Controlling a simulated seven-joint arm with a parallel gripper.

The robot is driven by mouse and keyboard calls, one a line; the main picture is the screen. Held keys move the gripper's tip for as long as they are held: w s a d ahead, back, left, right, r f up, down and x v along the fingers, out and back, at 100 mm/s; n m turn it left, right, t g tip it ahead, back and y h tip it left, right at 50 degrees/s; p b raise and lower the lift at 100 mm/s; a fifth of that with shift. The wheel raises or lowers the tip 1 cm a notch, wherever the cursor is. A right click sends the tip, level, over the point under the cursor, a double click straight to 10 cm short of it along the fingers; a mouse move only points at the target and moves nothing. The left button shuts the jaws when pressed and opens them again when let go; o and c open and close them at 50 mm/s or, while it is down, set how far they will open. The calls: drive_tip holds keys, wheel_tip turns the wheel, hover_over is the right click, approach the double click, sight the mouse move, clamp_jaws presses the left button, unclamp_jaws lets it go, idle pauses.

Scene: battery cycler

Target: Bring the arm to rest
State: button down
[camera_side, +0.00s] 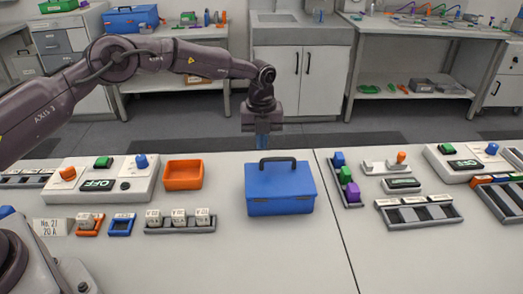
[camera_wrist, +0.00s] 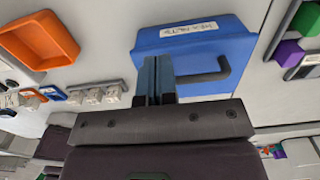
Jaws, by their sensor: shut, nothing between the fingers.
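My gripper (camera_side: 262,143) points down just behind the blue box with the dark handle (camera_side: 280,190) in the side view. In the wrist view its two fingers (camera_wrist: 157,82) are pressed together with nothing between them, and they overlap the view of the blue box (camera_wrist: 200,45). The box is closed and stands upright on the table.
An orange tray (camera_side: 183,187) lies left of the box. A cycler unit (camera_side: 100,194) reads OFF at the left. A rack of white blocks (camera_side: 180,226) stands in front. Racks and another unit (camera_side: 465,163) fill the right side. The front middle of the table is clear.

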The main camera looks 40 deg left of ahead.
wheel_tip(320, 180, up, 9)
drive_tip(key=s+a+r+n+t, duration=0.1)
drive_tip(key=s+r+n+t, duration=0.1)
drive_tip(key=s+r+n, duration=0.3)
drive_tip(key=s+a+r+n+t, duration=0.1)
drive_tip(key=s+r+n, duration=0.4)
drive_tip(key=s+n, duration=0.8)
drive_tip(key=s+a+r+n+t, duration=0.2)
drive_tip(key=s+r+n, duration=0.3)
drive_tip(key=s, duration=1.4)
drive_tip(key=n, duration=0.4)
drive_tip(key=shift+s+a+r+t, duration=0.15)
drive_tip(key=shift+r+t, duration=0.1)
drive_tip(key=shift+t, duration=0.05)
